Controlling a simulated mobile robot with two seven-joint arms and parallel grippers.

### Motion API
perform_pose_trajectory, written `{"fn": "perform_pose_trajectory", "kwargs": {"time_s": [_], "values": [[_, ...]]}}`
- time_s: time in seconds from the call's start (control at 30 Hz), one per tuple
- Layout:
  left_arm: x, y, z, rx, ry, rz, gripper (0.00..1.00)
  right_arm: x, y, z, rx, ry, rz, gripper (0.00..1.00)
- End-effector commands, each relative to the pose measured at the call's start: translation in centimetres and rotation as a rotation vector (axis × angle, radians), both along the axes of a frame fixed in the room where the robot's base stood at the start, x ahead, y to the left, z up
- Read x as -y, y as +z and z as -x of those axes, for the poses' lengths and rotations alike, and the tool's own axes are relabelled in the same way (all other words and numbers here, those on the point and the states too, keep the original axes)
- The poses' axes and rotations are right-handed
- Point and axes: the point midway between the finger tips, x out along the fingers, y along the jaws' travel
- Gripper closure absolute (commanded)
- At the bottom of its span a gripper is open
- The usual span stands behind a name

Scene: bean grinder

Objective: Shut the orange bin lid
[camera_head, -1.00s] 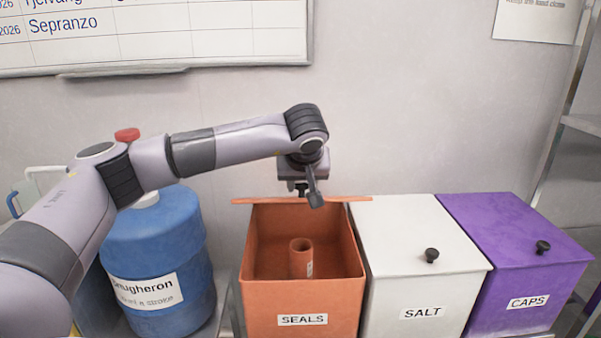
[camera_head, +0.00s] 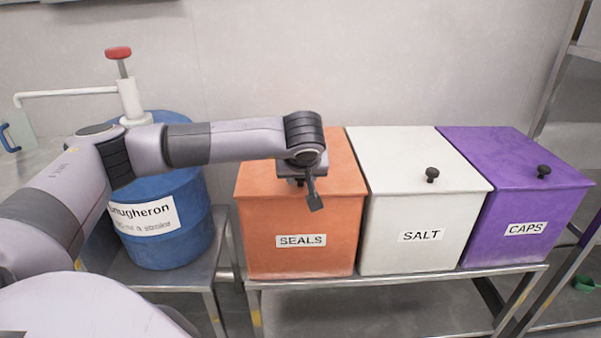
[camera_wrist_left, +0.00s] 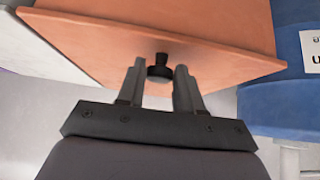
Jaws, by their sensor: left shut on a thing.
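The orange bin (camera_head: 300,240), labelled SEALS, stands on a metal table. Its orange lid (camera_head: 258,178) lies flat over the top and hides the inside. My left gripper (camera_head: 300,184) is over the front part of the lid, shut on its dark knob. In the left wrist view, the knob (camera_wrist_left: 160,70) sits between the two fingers, with the lid (camera_wrist_left: 130,35) behind it. In the head view my gripper hides the knob. My right gripper is not in view.
A closed white SALT bin (camera_head: 408,210) and a closed purple CAPS bin (camera_head: 515,210) stand close on the right. A blue drum (camera_head: 165,215) with a red-topped pump (camera_head: 120,55) stands on the left, behind my left arm. A shelf frame is at the far right.

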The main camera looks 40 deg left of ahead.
Motion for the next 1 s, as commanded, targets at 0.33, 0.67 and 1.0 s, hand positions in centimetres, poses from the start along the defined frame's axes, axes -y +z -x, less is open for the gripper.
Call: {"fn": "perform_pose_trajectory", "kwargs": {"time_s": [0.33,0.67,1.0], "values": [[0.42,-1.93,0.59,-0.04,-0.01,0.005,1.0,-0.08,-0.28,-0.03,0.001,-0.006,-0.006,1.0],[0.26,-1.92,0.63,-0.041,-0.005,0.004,0.43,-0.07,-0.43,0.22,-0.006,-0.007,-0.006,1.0],[0.23,-1.45,0.86,-0.04,0.003,0.002,0.43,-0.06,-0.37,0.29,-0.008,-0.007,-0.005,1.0]]}}
